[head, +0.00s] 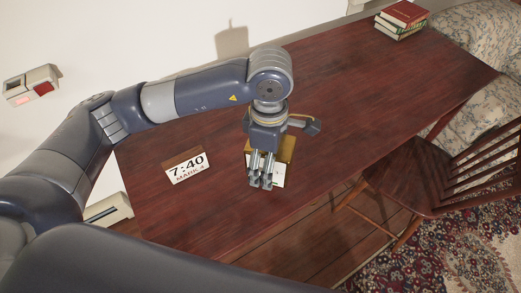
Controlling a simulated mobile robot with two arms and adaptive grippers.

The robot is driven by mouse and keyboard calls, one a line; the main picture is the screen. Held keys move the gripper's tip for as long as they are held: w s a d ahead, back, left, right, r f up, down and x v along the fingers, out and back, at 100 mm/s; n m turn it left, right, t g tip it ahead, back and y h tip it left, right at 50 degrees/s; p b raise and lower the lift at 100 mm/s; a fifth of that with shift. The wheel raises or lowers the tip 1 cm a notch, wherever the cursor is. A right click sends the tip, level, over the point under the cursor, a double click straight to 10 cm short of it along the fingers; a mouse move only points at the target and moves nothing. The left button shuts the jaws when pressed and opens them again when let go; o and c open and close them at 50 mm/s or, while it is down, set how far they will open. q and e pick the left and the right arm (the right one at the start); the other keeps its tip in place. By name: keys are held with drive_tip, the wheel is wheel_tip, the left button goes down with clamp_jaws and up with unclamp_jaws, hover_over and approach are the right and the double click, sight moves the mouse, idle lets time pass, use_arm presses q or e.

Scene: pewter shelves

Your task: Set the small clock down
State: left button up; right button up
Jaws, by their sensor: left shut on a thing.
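My left gripper (262,184) reaches down over the middle of the desk and is shut on the small clock (284,152). This clock has a golden-brown top and a white face, and the fingers hide much of it. It is at or just above the desk top; I cannot tell if it touches. Another clock (185,167), with a brown top and a white face reading 7:40, stands on the desk to the left, apart from the gripper. My right gripper is not in view.
A wooden chair (420,175) stands at the right edge. A red-and-white device (32,87) is on the wall.

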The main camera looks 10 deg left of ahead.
use_arm(q)
drive_tip(key=d+f+n, duration=0.2)
drive_tip(key=d+n, duration=0.5)
drive_tip(key=n, duration=0.3)
drive_tip(key=w+a+f+p, duration=0.1)
drive_tip(key=w+a, duration=0.2)
drive_tip(key=w+a+f+p, duration=0.1)
drive_tip(key=w+a+f, duration=0.1)
drive_tip(key=w+a, duration=0.2)
drive_tip(key=w+a+f+p, duration=0.1)
drive_tip(key=w+a, duration=0.2)
drive_tip(key=w, duration=0.1)
drive_tip(key=shift+w+a+f+p, duration=0.15)
drive_tip(key=shift+a+f+p, duration=0.1)
drive_tip(key=shift+a+p, duration=0.1)
drive_tip(key=shift+f, duration=0.25)
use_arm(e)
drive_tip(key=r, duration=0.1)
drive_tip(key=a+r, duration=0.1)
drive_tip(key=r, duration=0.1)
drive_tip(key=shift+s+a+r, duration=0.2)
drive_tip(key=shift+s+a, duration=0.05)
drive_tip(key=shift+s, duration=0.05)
use_arm(q)
drive_tip(key=shift+f, duration=0.1)
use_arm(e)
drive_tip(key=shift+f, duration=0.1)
